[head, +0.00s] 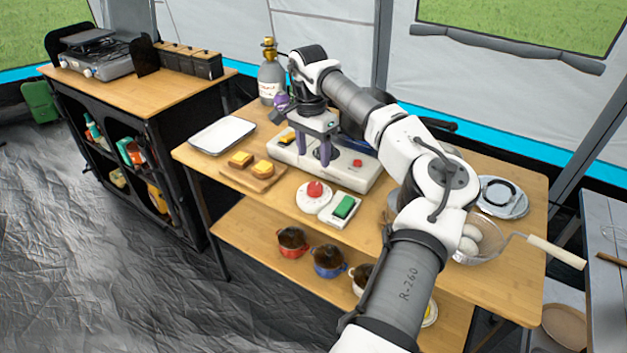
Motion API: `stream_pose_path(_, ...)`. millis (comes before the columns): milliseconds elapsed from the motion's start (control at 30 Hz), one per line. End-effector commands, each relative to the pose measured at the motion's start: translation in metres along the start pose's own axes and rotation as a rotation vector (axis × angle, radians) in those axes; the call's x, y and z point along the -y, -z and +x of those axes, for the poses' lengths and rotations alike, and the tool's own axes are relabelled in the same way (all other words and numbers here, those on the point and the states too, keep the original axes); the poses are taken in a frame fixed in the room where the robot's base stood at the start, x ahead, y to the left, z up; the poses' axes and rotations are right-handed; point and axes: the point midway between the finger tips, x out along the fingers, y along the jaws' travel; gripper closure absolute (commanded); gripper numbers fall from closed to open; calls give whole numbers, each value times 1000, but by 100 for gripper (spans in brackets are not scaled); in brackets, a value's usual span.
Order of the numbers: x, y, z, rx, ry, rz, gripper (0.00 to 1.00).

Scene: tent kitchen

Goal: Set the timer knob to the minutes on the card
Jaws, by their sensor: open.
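A round white dial with a red knob (315,190) sits near the front edge of the middle table. It looks like the timer, but its markings are too small to read. A white block with a green top (344,207) lies just right of it. My gripper (313,149) points down with its purple-grey fingers apart and nothing seen between them. It is in front of or above a long white panel (283,154), behind the red knob and apart from it. I cannot make out a card with minutes; my arm hides part of the table.
The panel bears a red button (357,162) and a yellow part. A board with toast (258,177) and a white tray (222,134) are to the left. A gas bottle (270,78) stands behind. A strainer with eggs (474,243) is right. Several pots fill the lower shelf.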

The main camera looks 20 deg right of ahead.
Motion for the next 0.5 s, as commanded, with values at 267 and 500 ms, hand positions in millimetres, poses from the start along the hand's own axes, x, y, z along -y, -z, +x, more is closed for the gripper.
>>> stream_pose_path(267,0,-2,58,4,0,-2,41)
stream_pose_path(500,1,-2,89,3,2,-2,41)
